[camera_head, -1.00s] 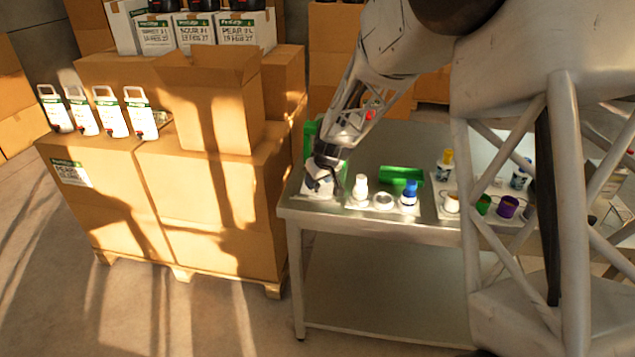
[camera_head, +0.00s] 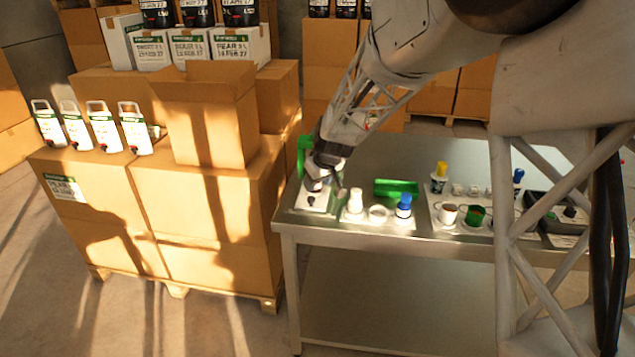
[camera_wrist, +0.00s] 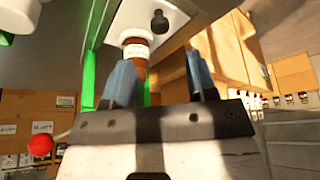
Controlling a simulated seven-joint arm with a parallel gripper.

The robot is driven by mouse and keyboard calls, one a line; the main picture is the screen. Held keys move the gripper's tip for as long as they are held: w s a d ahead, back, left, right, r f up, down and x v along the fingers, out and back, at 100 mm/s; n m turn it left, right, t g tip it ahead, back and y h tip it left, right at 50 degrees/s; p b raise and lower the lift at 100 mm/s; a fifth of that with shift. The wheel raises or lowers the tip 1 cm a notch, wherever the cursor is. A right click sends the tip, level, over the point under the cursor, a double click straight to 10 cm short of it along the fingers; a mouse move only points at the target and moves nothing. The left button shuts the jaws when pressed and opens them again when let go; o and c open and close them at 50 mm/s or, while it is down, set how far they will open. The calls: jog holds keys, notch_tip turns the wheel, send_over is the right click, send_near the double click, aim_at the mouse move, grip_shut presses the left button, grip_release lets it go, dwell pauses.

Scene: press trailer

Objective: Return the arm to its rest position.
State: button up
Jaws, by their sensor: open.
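My gripper (camera_head: 317,186) is over the left end of the steel table (camera_head: 330,232), close to a small green-framed stand (camera_head: 305,143) with a pale base. In the wrist view my gripper (camera_wrist: 162,82) shows two blue fingers spread apart with a gap between them. A small brown bottle with a white label (camera_wrist: 138,50) shows in that gap, beyond the fingers. I cannot tell whether either finger touches it. Green uprights (camera_wrist: 92,75), a black knob (camera_wrist: 159,21) and a red ball (camera_wrist: 40,146) are around the gripper in the wrist view.
A white cup-like piece (camera_head: 355,200), a blue-capped bottle (camera_head: 404,205) and a green block (camera_head: 397,188) are just right of my gripper. A yellow-capped bottle (camera_head: 439,178) stands farther right. Stacked cartons (camera_head: 205,200) stand left of the table, with handled pouches (camera_head: 103,127) on top.

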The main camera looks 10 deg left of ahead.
jog(key=shift+d+r, duration=0.1)
jog(key=s+d+r+m+h, duration=0.1)
jog(key=s+d+r+m, duration=0.1)
jog(key=s+d+r, duration=0.6)
jog(key=s+d+r+m, duration=0.2)
jog(key=s+d+r, duration=0.2)
jog(key=s+d, duration=0.7)
jog(key=s+d+m, duration=0.1)
jog(key=s+d, duration=0.3)
jog(key=s, duration=0.4)
jog(key=s+d+m+h, duration=0.1)
jog(key=s+d, duration=0.3)
jog(key=s, duration=0.4)
jog(key=s+d+m+h, duration=0.1)
jog(key=s+d+m, duration=0.2)
jog(key=s, duration=0.6)
jog(key=shift+d+r+g, duration=0.3)
jog(key=shift+d+r, duration=0.05)
jog(key=shift+d, duration=0.5)
